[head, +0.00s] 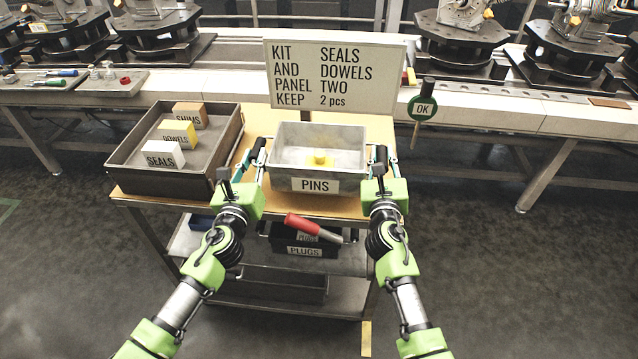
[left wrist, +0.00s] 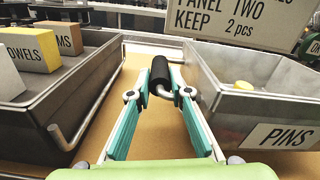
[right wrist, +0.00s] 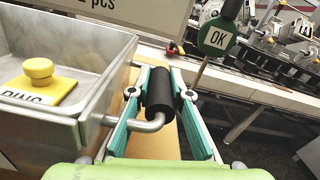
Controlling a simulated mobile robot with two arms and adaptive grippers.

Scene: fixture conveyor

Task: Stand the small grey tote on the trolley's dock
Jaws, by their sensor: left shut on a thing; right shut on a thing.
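The small grey tote (head: 354,183), labelled PINS, is over the right part of the trolley's wooden top (head: 240,190). It looks level; I cannot tell whether its base touches the top. A yellow knobbed piece (head: 319,160) lies inside. My left gripper (head: 255,158) is shut on the tote's left black handle (left wrist: 160,72). My right gripper (head: 379,163) is shut on its right black handle (right wrist: 160,88). The tote also shows in the left wrist view (left wrist: 222,100) and right wrist view (right wrist: 95,112). I cannot make out the dock, perhaps hidden under the tote.
A larger grey tray (head: 232,145) with SHIMS, DOWELS and SEALS blocks stands close at left. A sign (head: 335,75) stands behind the tote, with a green OK disc (head: 422,108) at right. A red-handled lever (head: 303,224) and a PLUGS bin (head: 285,243) are below. The conveyor (head: 480,110) runs behind.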

